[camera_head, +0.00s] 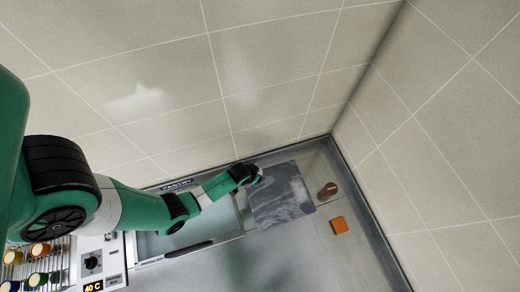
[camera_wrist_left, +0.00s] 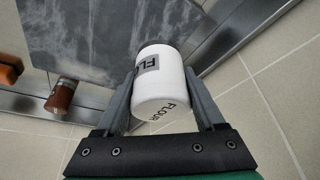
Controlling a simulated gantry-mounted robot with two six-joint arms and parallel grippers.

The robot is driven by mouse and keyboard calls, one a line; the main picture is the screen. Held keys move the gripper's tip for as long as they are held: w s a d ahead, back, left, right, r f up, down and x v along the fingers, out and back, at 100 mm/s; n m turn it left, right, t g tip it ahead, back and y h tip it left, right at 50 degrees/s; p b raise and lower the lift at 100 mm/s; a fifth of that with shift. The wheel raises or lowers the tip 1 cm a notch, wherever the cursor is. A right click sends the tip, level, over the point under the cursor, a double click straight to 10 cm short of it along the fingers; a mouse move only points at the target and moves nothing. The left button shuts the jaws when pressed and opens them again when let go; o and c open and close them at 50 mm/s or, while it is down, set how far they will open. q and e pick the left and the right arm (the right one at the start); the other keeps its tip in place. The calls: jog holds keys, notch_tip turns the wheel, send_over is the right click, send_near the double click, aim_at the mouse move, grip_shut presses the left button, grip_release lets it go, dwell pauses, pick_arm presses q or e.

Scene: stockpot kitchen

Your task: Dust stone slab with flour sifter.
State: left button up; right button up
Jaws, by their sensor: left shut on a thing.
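The stone slab (camera_head: 282,198) is dark grey with pale streaks and lies on the counter; I cannot tell whether the streaks are flour or veining. It also fills the upper left of the left wrist view (camera_wrist_left: 85,30). My left gripper (camera_head: 258,177) is over the slab's upper left edge in the head view. In the left wrist view its fingers (camera_wrist_left: 160,88) are shut around the flour sifter (camera_wrist_left: 160,95), a white cylinder with a dark end and FLOUR lettering. The sifter is tilted in that view. My right gripper is in neither view.
A brown wooden object (camera_head: 327,191) and an orange block (camera_head: 339,226) stand right of the slab. Tiled walls close off the back and right. A control panel (camera_head: 98,262) and a rack of jars (camera_head: 35,268) are at lower left. The front counter is clear.

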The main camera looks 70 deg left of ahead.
pick_arm(q)
jog(key=shift+s, duration=0.4)
jog(key=shift+w, duration=0.1)
jog(key=shift+w+f+b, duration=0.1)
jog(key=shift+w+b, duration=0.25)
jog(key=shift+w, duration=0.05)
jog(key=shift+w+b, duration=0.3)
jog(key=shift+w, duration=0.8)
jog(key=shift+s, duration=0.1)
